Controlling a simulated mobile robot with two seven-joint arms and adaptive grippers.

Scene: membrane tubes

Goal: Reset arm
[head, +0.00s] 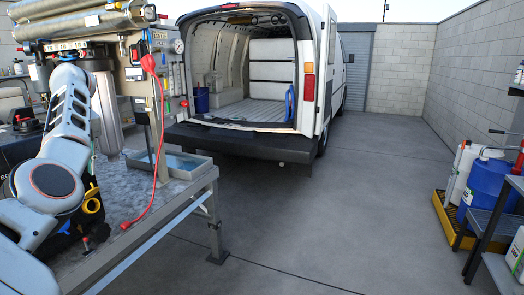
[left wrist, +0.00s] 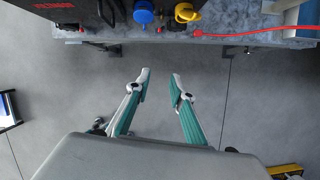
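My left gripper (left wrist: 160,78) is open in the left wrist view. Its two teal-backed fingers are spread, with only bare floor between the tips. It is apart from the workbench (left wrist: 245,29), whose edge runs along the top of that view. In the head view my left arm comes in from the left in front of the bench, and I cannot make out its fingers. My right gripper is in neither view.
The workbench (head: 137,200) carries a shallow tray (head: 193,174) and a red cable (head: 162,145). A white van (head: 318,75) stands open behind. A blue drum (head: 486,185) sits on yellow containment at right. The middle floor is clear.

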